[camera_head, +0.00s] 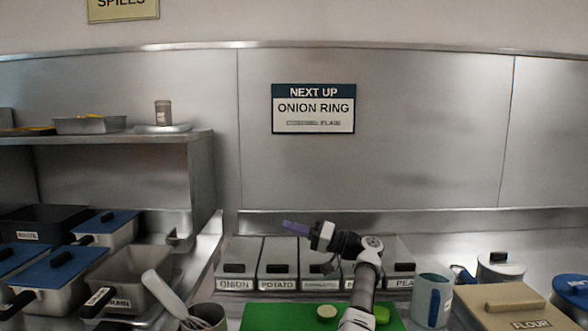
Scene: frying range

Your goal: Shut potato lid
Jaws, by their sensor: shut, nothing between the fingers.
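The potato bin (277,284), with a "POTATO" label on its front, is second from the left in the row of grey bins. Its grey lid (279,250) has a black handle near the front edge. The lid appears to lie down over the bin, much like the onion lid, but a small gap cannot be ruled out. My gripper (288,225) has purple fingers pointing left. It is shut and empty, in front of the back wall and above the rear of the potato lid in the picture. I see no clear contact with the lid.
The onion bin (235,284) is directly left; my arm partly hides the bins to the right, up to the pea bin (399,282). A green board (275,318) lies in front. A blue-handled mug (432,295) and a flour box (505,310) stand right.

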